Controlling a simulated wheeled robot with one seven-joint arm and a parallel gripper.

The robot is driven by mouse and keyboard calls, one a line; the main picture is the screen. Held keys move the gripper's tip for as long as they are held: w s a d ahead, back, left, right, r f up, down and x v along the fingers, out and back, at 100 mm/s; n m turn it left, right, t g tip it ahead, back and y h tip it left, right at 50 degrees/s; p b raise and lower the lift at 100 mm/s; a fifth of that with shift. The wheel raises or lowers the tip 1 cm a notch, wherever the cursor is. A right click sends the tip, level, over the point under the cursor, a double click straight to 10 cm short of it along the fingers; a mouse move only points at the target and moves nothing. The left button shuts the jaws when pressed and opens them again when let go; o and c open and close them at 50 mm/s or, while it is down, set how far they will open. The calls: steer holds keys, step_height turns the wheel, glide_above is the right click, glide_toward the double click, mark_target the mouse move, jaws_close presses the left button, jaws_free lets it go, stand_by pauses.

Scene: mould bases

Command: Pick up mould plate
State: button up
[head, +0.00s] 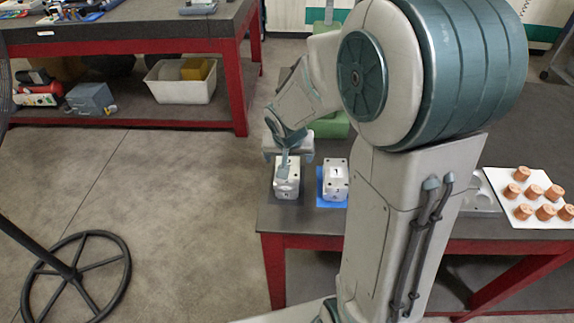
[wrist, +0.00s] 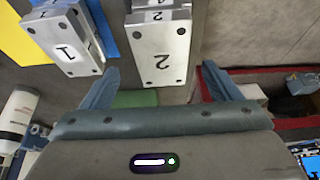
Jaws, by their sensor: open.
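A silvery metal mould block (head: 287,190) stands near the table's left front corner. In the wrist view the block (wrist: 158,55) has a light face marked "2" with dark round holes, and further markings at the upper edge. I cannot tell where a separate plate begins on it. My gripper (head: 287,165) is over this block, partly hiding its top. In the wrist view the open fingers (wrist: 160,78) are on either side of the block's near end, with gaps showing, and nothing is held.
A second mould block (head: 335,183), marked "1", stands on a blue mat (head: 325,202) just right. A white tray (head: 512,214) with several copper-coloured cylinders and a grey metal piece (head: 479,196) lie further right. Another red-framed bench (head: 233,85) is at the back left.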

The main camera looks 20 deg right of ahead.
mark_target(288, 163)
steer(key=shift+x, duration=2.15)
steer(key=shift+a, duration=0.1)
steer(key=c, duration=1.2)
steer(key=shift+r, duration=0.1)
steer(key=shift+c, duration=1.2)
steer(key=shift+r, duration=0.1)
